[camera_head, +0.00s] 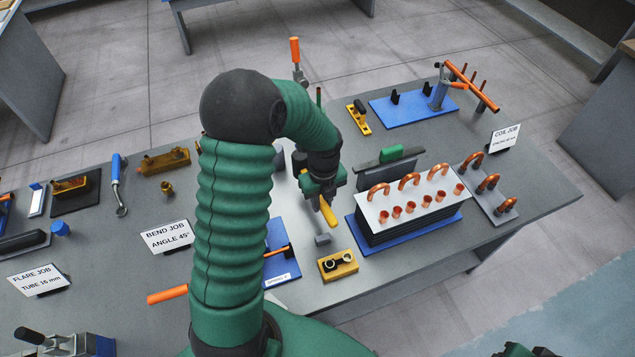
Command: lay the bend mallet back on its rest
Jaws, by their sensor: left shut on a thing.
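My left gripper (322,194) is above the middle of the bench, pointing down. It is shut on what looks like the bend mallet, whose yellow handle (328,212) sticks out below the fingers. A grey block-like head (322,240) shows just below the handle; I cannot tell whether it touches the bench. My own forearm hides part of the bench behind and left of the gripper. I cannot tell for sure which fixture is the mallet's rest. A yellow block with two dark rings (338,265) stands just in front of the grey head. My right gripper is not clearly in view.
A blue plate (277,265) lies left of the mallet, partly hidden by my arm. Sign cards (166,236) and tools fill the left. Small bare bench patches show around the yellow block.

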